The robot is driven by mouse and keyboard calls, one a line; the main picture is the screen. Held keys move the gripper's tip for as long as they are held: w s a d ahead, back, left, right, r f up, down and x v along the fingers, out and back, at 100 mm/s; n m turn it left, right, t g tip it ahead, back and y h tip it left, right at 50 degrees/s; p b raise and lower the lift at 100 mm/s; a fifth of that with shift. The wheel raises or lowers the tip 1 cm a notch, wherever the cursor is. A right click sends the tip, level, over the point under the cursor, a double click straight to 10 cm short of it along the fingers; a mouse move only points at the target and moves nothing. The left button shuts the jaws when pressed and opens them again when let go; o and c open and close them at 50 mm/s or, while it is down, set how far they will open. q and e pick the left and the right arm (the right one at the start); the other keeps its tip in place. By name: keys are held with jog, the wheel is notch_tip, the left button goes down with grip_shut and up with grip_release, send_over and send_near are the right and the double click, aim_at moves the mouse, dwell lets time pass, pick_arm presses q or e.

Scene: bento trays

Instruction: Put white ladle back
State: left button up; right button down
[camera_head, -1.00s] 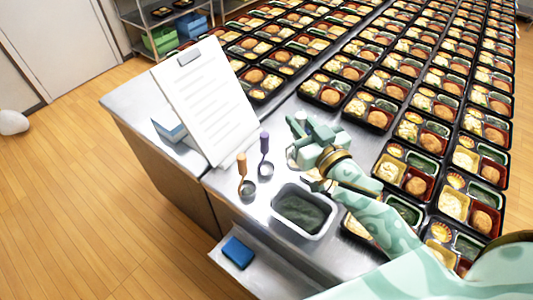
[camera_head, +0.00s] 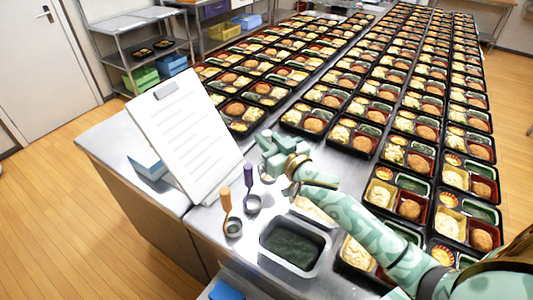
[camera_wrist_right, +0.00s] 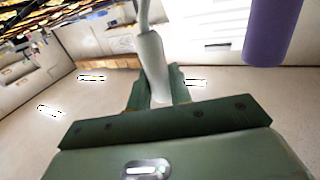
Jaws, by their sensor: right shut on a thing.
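My right gripper (camera_head: 270,148) is shut on the white ladle, whose pale handle (camera_wrist_right: 153,65) stands between the fingers in the right wrist view. In the head view the gripper is behind and right of the purple-handled ladle (camera_head: 249,180). The white ladle is mostly hidden there by my gripper; a small part seems to show just below the fingers. The orange-handled ladle (camera_head: 226,202) stands left of the purple one. A purple handle (camera_wrist_right: 270,32) hangs close on the right in the wrist view. My left gripper is not in view.
A white clipboard sheet (camera_head: 185,135) leans on the steel table (camera_head: 112,150) left of the ladles. A grey tub (camera_head: 268,258) with dark green food is in front. Rows of bento trays (camera_head: 355,150) fill the right side. A blue thing (camera_head: 226,290) lies at the front.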

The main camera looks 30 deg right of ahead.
jog(key=shift+w+d+f, duration=0.2)
jog(key=shift+w+f, duration=0.15)
jog(key=shift+f, duration=0.15)
jog(key=f+b, duration=0.1)
jog(key=f, duration=0.1)
jog(key=f+b, duration=0.1)
jog(key=shift+w+d+f, duration=0.1)
jog(key=shift+w+f, duration=0.1)
jog(key=shift+f, duration=0.15)
jog(key=shift+r, duration=0.15)
jog(key=shift+f, duration=0.2)
jog(key=c, duration=1.3)
grip_release()
